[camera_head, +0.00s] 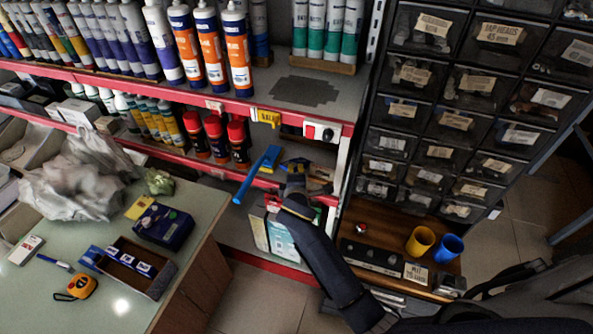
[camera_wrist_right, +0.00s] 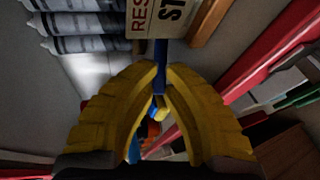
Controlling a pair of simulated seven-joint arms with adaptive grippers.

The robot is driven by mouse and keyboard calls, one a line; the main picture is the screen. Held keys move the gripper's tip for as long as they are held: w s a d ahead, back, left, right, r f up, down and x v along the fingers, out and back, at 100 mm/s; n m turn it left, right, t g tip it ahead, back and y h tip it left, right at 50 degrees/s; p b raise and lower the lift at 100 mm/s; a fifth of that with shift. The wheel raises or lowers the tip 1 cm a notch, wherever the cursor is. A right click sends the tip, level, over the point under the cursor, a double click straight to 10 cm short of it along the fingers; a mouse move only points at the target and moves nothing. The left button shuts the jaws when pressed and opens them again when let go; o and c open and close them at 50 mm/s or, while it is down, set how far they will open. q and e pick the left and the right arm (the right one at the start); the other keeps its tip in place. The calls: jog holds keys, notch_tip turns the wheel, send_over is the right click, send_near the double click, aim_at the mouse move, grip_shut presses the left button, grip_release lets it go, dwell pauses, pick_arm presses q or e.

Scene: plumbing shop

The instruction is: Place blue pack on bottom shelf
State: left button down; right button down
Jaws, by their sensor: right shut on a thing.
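A dark blue box (camera_head: 163,226) lies on the counter at the left. A light blue pack (camera_head: 283,243) and a paler pack (camera_head: 257,229) stand upright on the bottom shelf (camera_head: 265,255), partly behind my right arm. My right gripper (camera_head: 291,172) is in front of the middle shelf edge, above these packs. In the right wrist view its yellow fingers (camera_wrist_right: 161,72) are closed on a narrow blue thing (camera_wrist_right: 161,53). It seems to be the blue tool with a long handle (camera_head: 247,184) seen in the head view; the gripper hides part of it. My left gripper is not in view.
Red shelf edges (camera_head: 200,97) run above and around my right gripper. Spray cans (camera_head: 238,145) and cartridges (camera_head: 238,50) fill the shelves. A drawer cabinet (camera_head: 440,120) and yellow and blue cups (camera_head: 420,241) stand at the right. Counter items include a tape measure (camera_head: 77,287).

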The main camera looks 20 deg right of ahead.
jog(key=shift+f, duration=0.15)
jog(key=c, duration=1.7)
grip_release()
jog(key=shift+v, duration=4.05)
